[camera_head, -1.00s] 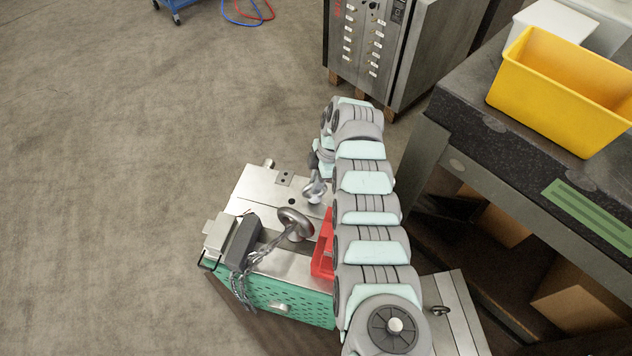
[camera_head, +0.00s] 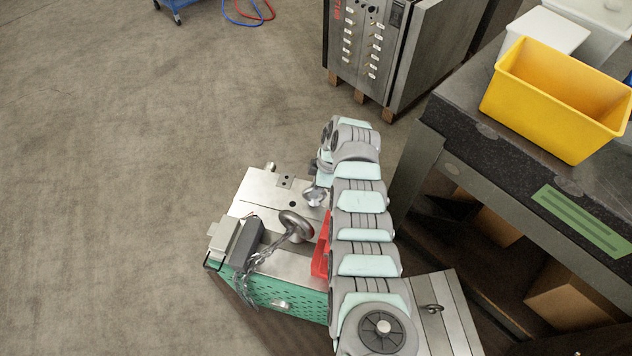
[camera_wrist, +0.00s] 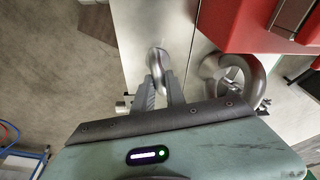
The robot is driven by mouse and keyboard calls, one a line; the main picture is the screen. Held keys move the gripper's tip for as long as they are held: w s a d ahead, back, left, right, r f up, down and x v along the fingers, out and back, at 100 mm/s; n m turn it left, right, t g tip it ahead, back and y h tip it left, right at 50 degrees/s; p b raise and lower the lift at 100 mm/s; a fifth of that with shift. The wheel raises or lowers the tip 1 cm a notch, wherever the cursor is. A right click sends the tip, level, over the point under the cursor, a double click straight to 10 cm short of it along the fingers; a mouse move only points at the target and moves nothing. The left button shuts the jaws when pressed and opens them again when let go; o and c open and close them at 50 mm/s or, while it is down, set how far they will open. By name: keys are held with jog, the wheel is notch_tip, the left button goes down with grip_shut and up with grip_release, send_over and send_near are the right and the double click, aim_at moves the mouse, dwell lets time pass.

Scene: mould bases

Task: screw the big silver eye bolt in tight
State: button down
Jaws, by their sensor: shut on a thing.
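A silver eye bolt (camera_head: 314,197) stands on the steel top of the mould base (camera_head: 262,190), partly hidden by my arm. In the wrist view, my gripper (camera_wrist: 159,88) is shut on this eye bolt (camera_wrist: 157,58), with one finger on each side of its ring. Its shank and seat are hidden, so I cannot tell how deep it sits. A larger, darker silver ring (camera_head: 296,226) stands nearer the front, with a chain (camera_head: 247,278) running from it; this ring also shows right of my gripper in the wrist view (camera_wrist: 232,80).
A red part (camera_head: 322,248) stands close beside the larger ring. A grey block (camera_head: 246,238) is at the left of the base. A bench with a yellow bin (camera_head: 556,105) is at the right. A steel cabinet (camera_head: 365,50) stands behind. The floor at left is clear.

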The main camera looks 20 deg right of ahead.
jog(key=m+p, duration=0.2)
jog(key=m+t+p, duration=0.1)
jog(key=m+p, duration=0.1)
jog(key=p, duration=0.1)
jog(key=shift+s+r+h, duration=0.15)
jog(key=shift+r+h, duration=0.05)
jog(key=shift+h, duration=0.1)
jog(key=shift+f+m+p, duration=0.25)
jog(key=shift+m+p, duration=0.55)
jog(key=shift+m, duration=0.2)
jog(key=shift+a+r+m+h+p, duration=0.1)
jog(key=shift+r+m+h+p, duration=0.2)
jog(key=shift+m+p, duration=0.6)
jog(key=m+p, duration=0.3)
jog(key=p, duration=0.1)
jog(key=shift+a+t+h, duration=0.1)
jog(key=shift+t+h, duration=0.3)
jog(key=m+p, duration=0.1)
jog(key=m, duration=0.1)
jog(key=shift+m+h+p, duration=0.3)
jog(key=shift+m, duration=0.1)
jog(key=shift+f+m, duration=0.3)
jog(key=shift+m, duration=0.4)
